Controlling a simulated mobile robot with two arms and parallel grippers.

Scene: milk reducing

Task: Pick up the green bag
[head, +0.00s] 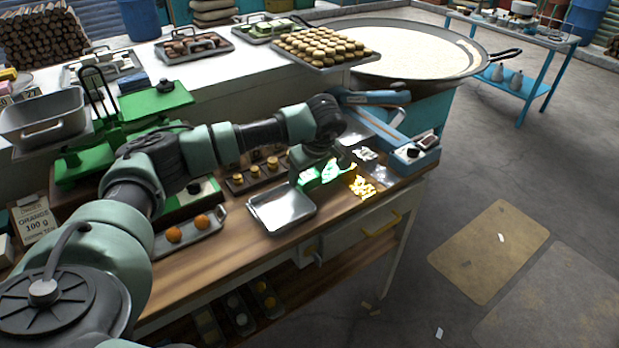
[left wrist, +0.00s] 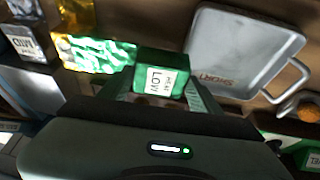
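A shiny green bag (head: 340,168) lies on the wooden worktop, right of the metal tray. In the left wrist view the crinkled green foil (left wrist: 100,56) sits beside a darker green block with a white label (left wrist: 162,80) reading "LOW"; I cannot tell whether they are one piece. My left gripper (head: 313,170) points down just over the green things. In the left wrist view the fingers of this gripper (left wrist: 160,97) are apart, one on each side of the labelled block. Whether they touch it is unclear. My right gripper is not in view.
A metal tray (head: 282,222) is close on the left. A gold packet (head: 362,187) and silver packets lie on the right, near a blue sealing device (head: 400,140). Small trays with orange (head: 173,235) and yellow items are further left. Open floor lies right of the worktop.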

